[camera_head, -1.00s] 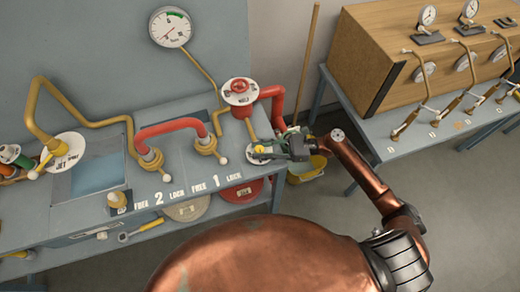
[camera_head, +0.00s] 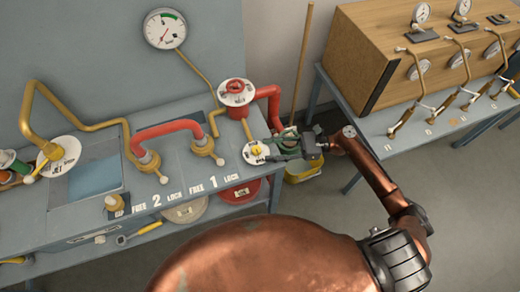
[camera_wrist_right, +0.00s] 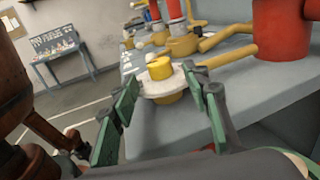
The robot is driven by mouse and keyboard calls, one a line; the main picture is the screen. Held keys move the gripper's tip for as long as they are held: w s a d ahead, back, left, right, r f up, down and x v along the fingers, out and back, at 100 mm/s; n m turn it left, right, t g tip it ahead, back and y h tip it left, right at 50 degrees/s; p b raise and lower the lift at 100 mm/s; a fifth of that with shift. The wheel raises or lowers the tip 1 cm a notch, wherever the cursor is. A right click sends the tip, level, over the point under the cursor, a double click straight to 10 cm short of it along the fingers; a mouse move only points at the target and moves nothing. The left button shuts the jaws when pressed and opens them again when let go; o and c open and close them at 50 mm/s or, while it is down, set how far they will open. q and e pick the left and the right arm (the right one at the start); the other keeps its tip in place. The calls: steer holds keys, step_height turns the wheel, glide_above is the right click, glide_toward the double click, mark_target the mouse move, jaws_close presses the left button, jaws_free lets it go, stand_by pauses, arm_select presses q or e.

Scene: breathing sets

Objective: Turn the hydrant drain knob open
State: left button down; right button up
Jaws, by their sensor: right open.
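The drain knob (camera_head: 256,151) is a small yellow knob on a white round plate at the right front corner of the blue-grey bench. In the right wrist view the yellow knob (camera_wrist_right: 160,68) stands upright on its white plate (camera_wrist_right: 168,83), straight ahead. My right gripper (camera_head: 276,147) is just right of the plate in the head view, its fingers pointing at the knob. In the wrist view the green-padded fingers of this gripper (camera_wrist_right: 160,80) are spread wide with the knob between and beyond their tips. Nothing is held. My left gripper is out of view.
A red hydrant (camera_head: 237,97) with a red wheel and curved red pipe stands behind the knob. Yellow valves (camera_head: 204,145) and another red pipe (camera_head: 165,129) are to its left. A yellow bucket (camera_head: 303,168) sits below my right gripper. A second bench with gauges (camera_head: 422,67) is at right.

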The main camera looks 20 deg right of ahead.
steer(key=v, duration=0.6)
steer(key=shift+d, duration=0.2)
steer(key=shift+s, duration=0.1)
